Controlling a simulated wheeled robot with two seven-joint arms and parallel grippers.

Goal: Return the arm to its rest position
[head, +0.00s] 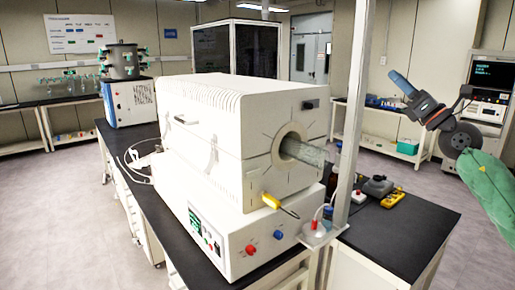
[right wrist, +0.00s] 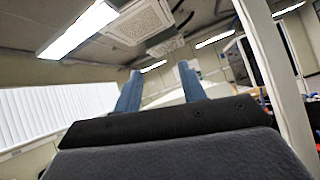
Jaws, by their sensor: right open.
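My right arm comes in from the right edge of the head view in a green sleeve. My right gripper (head: 400,82) is raised in the air, right of the metal post and well above the black bench. In the right wrist view its two blue fingers (right wrist: 160,88) stand apart with nothing between them, pointing toward the ceiling. It touches nothing that I can see. My left gripper is in neither view.
A white tube furnace (head: 235,130) stands on the black bench (head: 395,235), with a yellow-handled tool (head: 280,205) at its front. A metal post (head: 357,110) rises between the furnace and my right gripper. Small instruments (head: 378,187) lie on the bench. A screen device (head: 484,75) stands behind my arm.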

